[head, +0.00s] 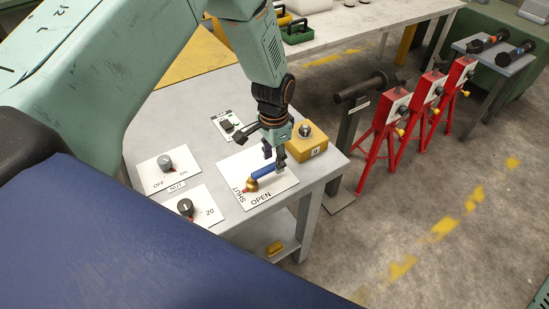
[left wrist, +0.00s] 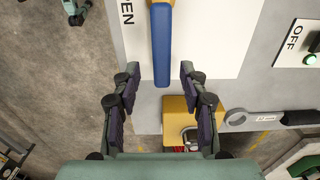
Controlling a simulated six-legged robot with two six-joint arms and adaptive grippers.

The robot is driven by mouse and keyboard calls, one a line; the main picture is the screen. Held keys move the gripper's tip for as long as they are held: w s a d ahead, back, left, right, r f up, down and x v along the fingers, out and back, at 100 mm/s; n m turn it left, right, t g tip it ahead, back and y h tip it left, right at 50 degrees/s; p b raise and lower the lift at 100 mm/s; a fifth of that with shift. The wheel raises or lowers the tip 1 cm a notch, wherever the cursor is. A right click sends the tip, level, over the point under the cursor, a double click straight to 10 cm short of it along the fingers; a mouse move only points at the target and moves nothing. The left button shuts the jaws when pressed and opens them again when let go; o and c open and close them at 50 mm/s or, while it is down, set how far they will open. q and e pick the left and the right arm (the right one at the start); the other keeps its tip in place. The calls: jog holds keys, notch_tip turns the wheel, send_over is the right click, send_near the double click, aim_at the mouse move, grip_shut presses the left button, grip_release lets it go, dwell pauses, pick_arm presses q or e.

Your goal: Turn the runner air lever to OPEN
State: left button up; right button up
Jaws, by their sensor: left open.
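The runner air lever has a blue handle (head: 265,172) on a brass-coloured valve body (head: 251,185), mounted on a white plate (head: 232,168) marked SHUT at its left and OPEN along its near edge. The handle runs from the valve up and to the right. My left gripper (head: 274,153) is over the handle's outer end, fingers pointing down. In the left wrist view the blue handle (left wrist: 161,50) reaches in from the top, its end between the open fingertips (left wrist: 160,78) with a gap on each side. Contact is not visible. My right gripper is not in view.
A yellow box (head: 308,149) with a round-topped button stands close beside the gripper. Knob panels (head: 167,164) (head: 186,208) lie left of the plate, and a small switch panel (head: 227,125) behind it. Red stands (head: 398,110) are on the floor at right.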

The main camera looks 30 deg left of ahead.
pick_arm(q)
jog(key=shift+a+f, duration=0.25)
jog(key=shift+f, duration=0.6)
jog(key=shift+s+d+r, duration=0.1)
jog(key=shift+d+r, duration=0.05)
jog(key=shift+d, duration=0.1)
jog(key=shift+c, duration=0.4)
jog(key=shift+a+f, duration=0.2)
jog(key=c, duration=0.6)
jog(key=shift+d+r, duration=0.1)
grip_shut()
